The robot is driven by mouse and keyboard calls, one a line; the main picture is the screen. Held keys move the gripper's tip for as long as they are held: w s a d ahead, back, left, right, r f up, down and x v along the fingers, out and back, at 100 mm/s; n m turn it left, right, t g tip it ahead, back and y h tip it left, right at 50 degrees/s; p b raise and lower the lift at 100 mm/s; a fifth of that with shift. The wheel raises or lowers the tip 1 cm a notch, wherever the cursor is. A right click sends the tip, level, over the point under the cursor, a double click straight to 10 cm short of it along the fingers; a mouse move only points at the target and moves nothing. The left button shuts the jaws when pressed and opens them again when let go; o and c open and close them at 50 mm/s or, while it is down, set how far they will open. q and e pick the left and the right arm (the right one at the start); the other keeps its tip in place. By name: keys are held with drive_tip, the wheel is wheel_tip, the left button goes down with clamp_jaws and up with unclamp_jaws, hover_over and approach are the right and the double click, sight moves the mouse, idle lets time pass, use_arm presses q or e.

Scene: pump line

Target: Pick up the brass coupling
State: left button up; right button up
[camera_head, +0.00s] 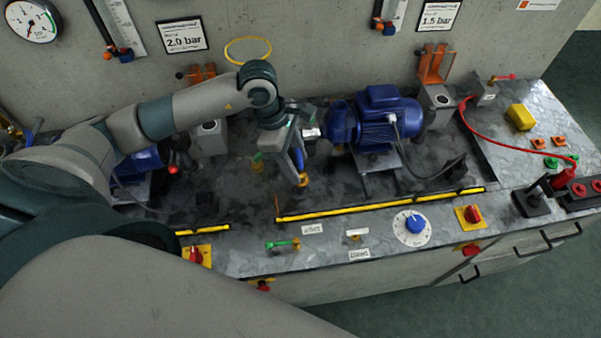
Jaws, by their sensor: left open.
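A small brass-coloured piece, which looks like the brass coupling (303,181), is on the grey metal bench top left of the blue pump motor. My left gripper (299,172) points down right over it, with its fingers close to the piece and partly hiding it. The gripper is open. I cannot tell whether the fingers touch the piece or stand around it. My right gripper is out of view.
The blue pump motor (377,118) stands close to the right of my left gripper. A yellow-black strip (380,204) runs along the bench front. A blue dial (413,226) and a red-yellow switch (469,215) sit near the front edge. A red hose (492,138) lies right.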

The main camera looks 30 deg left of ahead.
sight(299, 168)
use_arm(q)
drive_tip(key=p+x, duration=0.1)
drive_tip(key=x, duration=0.2)
drive_tip(key=shift+d+f, duration=0.1)
drive_tip(key=shift+f, duration=0.25)
drive_tip(key=c, duration=1.1)
